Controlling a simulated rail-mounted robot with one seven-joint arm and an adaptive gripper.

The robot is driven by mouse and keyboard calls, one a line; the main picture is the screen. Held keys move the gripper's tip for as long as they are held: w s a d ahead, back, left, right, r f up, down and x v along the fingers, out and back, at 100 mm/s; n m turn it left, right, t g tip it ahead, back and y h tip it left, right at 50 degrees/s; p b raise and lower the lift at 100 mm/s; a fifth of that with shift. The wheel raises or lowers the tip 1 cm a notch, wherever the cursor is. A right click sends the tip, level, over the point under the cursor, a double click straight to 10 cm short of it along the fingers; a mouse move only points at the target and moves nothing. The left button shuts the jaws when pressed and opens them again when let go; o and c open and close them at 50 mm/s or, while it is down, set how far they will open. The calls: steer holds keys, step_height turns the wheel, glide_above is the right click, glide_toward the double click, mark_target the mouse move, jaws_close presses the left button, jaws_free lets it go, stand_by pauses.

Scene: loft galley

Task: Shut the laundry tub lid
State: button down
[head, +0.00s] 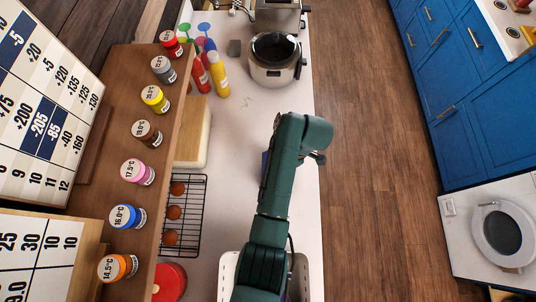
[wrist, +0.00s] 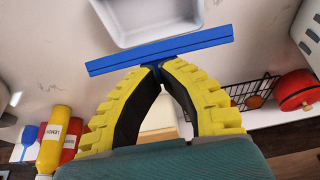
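My gripper (wrist: 160,72) has its yellow-backed fingers brought together at the tips in the wrist view. They are shut on the short stem of a blue T-shaped tool (wrist: 160,50) with a long straight bar, like a squeegee. A sliver of blue (head: 265,163) shows beside my arm in the head view, where my arm hides the gripper. At the lower right of the head view stands a white washer-like unit (head: 460,226) with a round ring-shaped lid (head: 503,235) around a dark centre. I cannot tell how far the lid is open. My gripper is well away from it, over the counter.
A pale basin (wrist: 150,30) lies beyond the blue bar. The counter (head: 255,110) carries a wire rack (head: 188,185), a white slotted basket (head: 230,268), a red pot (head: 170,280), bottles and a cooker (head: 275,60). Clear wooden floor (head: 375,150) separates it from blue cabinets (head: 490,110).

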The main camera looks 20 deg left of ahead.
steer(key=shift+w+d+f, duration=0.15)
steer(key=shift+d+f, duration=0.2)
steer(key=shift+d, duration=0.35)
steer(key=shift+r, duration=0.1)
stand_by(0.8)
steer(key=shift+r+p, duration=0.8)
steer(key=shift+r, duration=0.05)
